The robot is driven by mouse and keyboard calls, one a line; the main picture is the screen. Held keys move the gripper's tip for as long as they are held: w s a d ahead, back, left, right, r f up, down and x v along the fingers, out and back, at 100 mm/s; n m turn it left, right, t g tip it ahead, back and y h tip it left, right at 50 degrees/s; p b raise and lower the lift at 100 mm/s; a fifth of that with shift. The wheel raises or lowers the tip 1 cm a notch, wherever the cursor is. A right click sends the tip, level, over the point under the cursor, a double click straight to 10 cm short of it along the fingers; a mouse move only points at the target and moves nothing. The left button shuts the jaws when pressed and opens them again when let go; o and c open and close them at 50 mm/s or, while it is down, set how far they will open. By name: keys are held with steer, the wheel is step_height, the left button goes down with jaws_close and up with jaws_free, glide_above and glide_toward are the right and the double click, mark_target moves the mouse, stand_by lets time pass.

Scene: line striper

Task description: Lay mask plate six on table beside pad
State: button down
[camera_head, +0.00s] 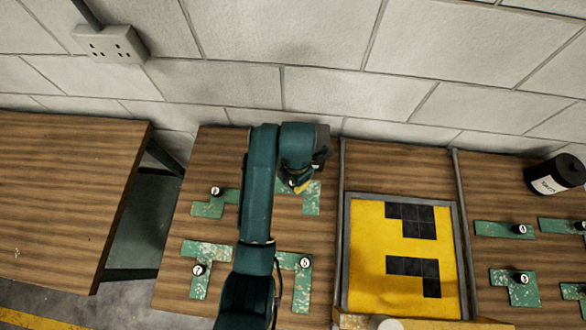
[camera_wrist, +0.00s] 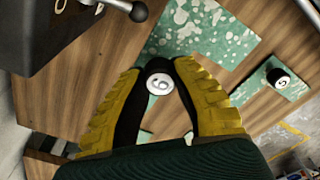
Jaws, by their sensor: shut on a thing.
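Mask plate six is a green, white-speckled plate (camera_head: 312,199) at the back of the middle wooden table (camera_head: 183,287). It also shows in the wrist view (camera_wrist: 195,42), with a white-topped knob marked 6 (camera_wrist: 160,83). My gripper (camera_head: 301,186) has its yellow-and-black fingers (camera_wrist: 160,90) closed around that knob. The plate lies flat and close to the tabletop; I cannot tell whether it touches it. My arm hides part of it in the head view. The pad (camera_head: 373,268) is yellow with black squares in a grey frame, to the right of the plate.
Other green plates with knobs lie left (camera_head: 209,209), front left (camera_head: 199,285) and in front (camera_head: 302,290). Several more lie right of the pad (camera_head: 505,229), near a black can (camera_head: 556,174). Bare wood shows behind the pad (camera_head: 395,172). A block wall stands behind.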

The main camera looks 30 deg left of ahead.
step_height(320, 180, down, 8)
steer(key=shift+r+b, duration=0.25)
steer(key=shift+b, duration=0.05)
steer(key=c, duration=1)
jaws_free()
steer(key=shift+f, duration=0.15)
steer(key=r, duration=0.8)
steer(key=r+p, duration=0.1)
steer(key=r, duration=0.3)
steer(key=shift+w+r, duration=0.15)
steer(key=shift+w, duration=0.1)
steer(key=shift+w, duration=0.1)
